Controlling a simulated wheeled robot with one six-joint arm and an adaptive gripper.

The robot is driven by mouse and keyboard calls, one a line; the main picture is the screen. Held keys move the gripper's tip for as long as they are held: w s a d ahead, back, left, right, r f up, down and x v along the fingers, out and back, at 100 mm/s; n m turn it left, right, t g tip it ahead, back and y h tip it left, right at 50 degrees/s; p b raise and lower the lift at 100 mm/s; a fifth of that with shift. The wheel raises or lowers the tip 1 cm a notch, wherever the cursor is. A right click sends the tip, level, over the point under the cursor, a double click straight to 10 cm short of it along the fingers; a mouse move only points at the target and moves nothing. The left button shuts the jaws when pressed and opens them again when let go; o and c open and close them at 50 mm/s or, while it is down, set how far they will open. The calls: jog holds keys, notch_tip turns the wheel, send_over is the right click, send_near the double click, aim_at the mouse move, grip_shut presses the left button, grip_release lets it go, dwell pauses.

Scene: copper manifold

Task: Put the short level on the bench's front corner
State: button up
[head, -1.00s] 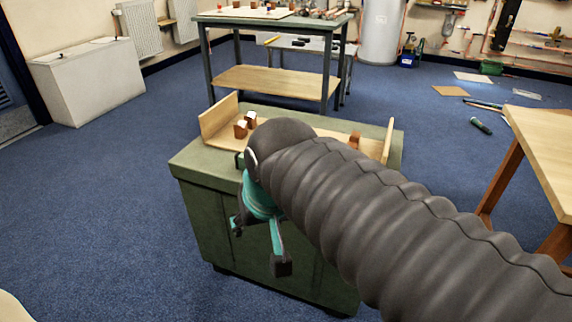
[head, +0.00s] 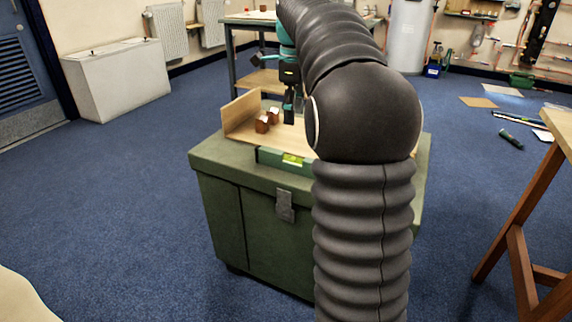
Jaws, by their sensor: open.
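A short green level (head: 270,157) with a yellow-green vial lies along the front edge of the green chest's top (head: 215,153), in front of the wooden tray. Its right part is hidden by my arm. My gripper (head: 289,112) is open above the tray, behind the level and apart from it. The fingers point down and part of the gripper is hidden by my arm. I cannot tell which surface is the bench: a metal-framed one (head: 240,20) stands behind the chest, and a wooden one (head: 556,135) is at the right edge.
A wooden tray (head: 240,112) with raised ends sits on the chest. Copper fittings (head: 262,124) stand in it close to my gripper. A white cabinet (head: 118,80) is by the left wall. Boards and tools lie on the floor at right. The blue floor at left is clear.

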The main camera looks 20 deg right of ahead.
aim_at(294, 156)
jog(key=shift+m, duration=0.6)
jog(key=f, duration=0.3)
jog(key=f+b, duration=0.1)
jog(key=f, duration=0.2)
jog(key=f+b, duration=0.1)
jog(key=f, duration=0.2)
jog(key=shift+w+d, duration=0.35)
jog(key=shift+d, duration=0.05)
jog(key=shift+a+f+b, duration=0.15)
jog(key=shift+f+b, duration=0.6)
jog(key=shift+f, duration=1.85)
grip_shut()
